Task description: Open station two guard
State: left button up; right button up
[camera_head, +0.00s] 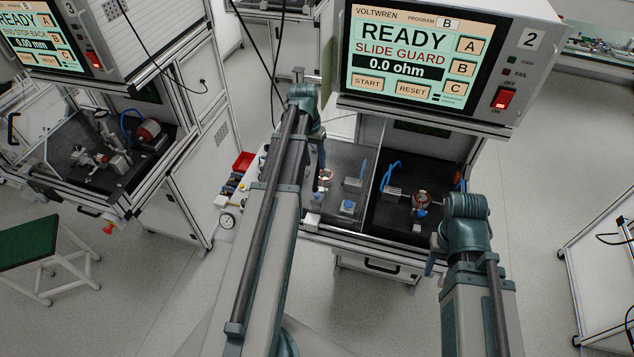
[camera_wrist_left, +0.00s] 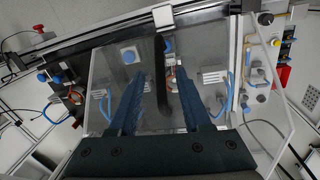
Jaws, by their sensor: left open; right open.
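Station two's screen (camera_head: 410,55) reads READY, SLIDE GUARD and 0.0 ohm. Its clear slide guard (camera_head: 347,160) covers the left part of the dark work bay; the right part (camera_head: 395,215) shows uncovered. In the left wrist view the clear guard panel (camera_wrist_left: 118,72) lies below my gripper. A dark curved handle (camera_wrist_left: 161,80) shows between the two fingers of my open left gripper (camera_wrist_left: 163,76), with gaps on both sides. In the head view my left arm hides the handle and most of that gripper. My right gripper (camera_head: 431,264) is low, in front of the bay's right side, mostly hidden by its arm.
A stator-like copper part (camera_head: 421,199) sits in the uncovered bay. A side shelf with a red bin (camera_head: 244,162) and a gauge (camera_head: 227,220) stands left of my left arm. Another station (camera_head: 85,150) stands further left.

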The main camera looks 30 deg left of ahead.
aim_at(317, 172)
pick_arm(q)
jog(key=f+b, duration=0.1)
jog(key=f, duration=0.1)
jog(key=f+b, duration=0.2)
jog(key=d+f+b, duration=0.1)
jog(key=f+b, duration=0.1)
jog(key=shift+f, duration=0.25)
grip_shut()
dwell(1.2)
